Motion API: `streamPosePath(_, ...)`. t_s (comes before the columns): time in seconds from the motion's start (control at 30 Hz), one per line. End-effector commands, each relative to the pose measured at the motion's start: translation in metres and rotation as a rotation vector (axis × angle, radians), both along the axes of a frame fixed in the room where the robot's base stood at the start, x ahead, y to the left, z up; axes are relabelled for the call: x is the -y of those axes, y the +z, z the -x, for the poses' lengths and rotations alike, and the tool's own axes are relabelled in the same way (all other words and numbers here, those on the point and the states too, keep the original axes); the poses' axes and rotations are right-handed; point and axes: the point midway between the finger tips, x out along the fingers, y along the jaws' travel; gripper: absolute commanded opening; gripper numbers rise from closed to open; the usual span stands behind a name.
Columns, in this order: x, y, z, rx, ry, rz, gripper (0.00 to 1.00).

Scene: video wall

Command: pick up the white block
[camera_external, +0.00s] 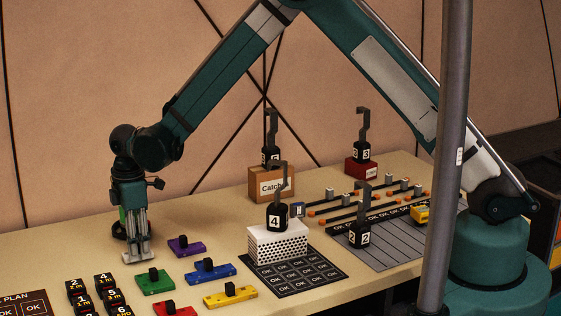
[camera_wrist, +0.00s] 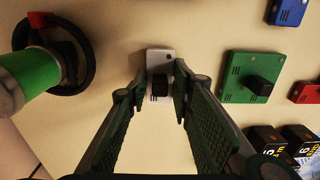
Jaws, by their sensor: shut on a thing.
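The white block (camera_wrist: 159,57) has a black knob on top and sits between my fingertips in the wrist view. In the external view my gripper (camera_external: 136,246) points straight down at the left part of the table.
A green cylinder with a black ring base (camera_wrist: 52,65) stands close left of my gripper in the wrist view. A green block (camera_external: 155,282), purple block (camera_external: 185,246), blue block (camera_external: 210,271) and yellow block (camera_external: 231,296) lie to the right. Black number cubes (camera_external: 104,281) stand in front.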

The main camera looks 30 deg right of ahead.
Motion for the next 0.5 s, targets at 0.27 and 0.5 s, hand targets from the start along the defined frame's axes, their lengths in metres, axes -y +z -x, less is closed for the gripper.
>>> streamPosePath(0.27, 0.0, 0.03, 0.0, 0.0, 0.0, 0.0, 0.08)
streamPosePath(0.5, 0.0, 0.066, 0.0, 0.0, 0.0, 0.0, 0.08)
